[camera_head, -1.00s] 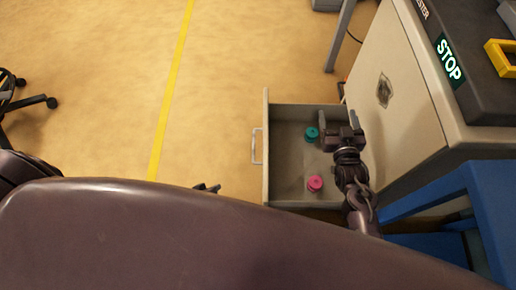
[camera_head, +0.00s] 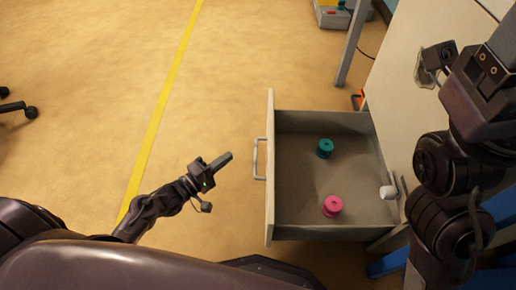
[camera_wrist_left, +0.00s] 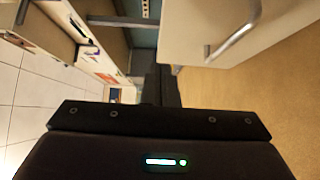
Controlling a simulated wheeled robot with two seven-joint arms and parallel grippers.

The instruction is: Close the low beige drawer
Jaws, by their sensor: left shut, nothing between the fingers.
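The low beige drawer (camera_head: 269,205) stands pulled out from its cabinet, with a pale bar handle (camera_head: 257,159) on its front. A teal spool (camera_head: 325,148), a pink spool (camera_head: 332,206) and a small white piece (camera_head: 388,192) are in it. My left gripper (camera_head: 225,160) is shut and empty, left of the handle and apart from it. In the left wrist view, the drawer front and handle (camera_wrist_left: 236,38) show at the upper right, beyond the dark fingers (camera_wrist_left: 165,88). My right arm is at the right; its gripper end (camera_head: 436,62) is by the cabinet, its jaws unclear.
The beige cabinet (camera_head: 395,90) stands right of the drawer. A grey table leg (camera_head: 350,45) and a grey box (camera_head: 338,17) are at the top. The floor left of the drawer is clear, crossed by a yellow line (camera_head: 162,112). Chair feet (camera_head: 22,108) show at the far left.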

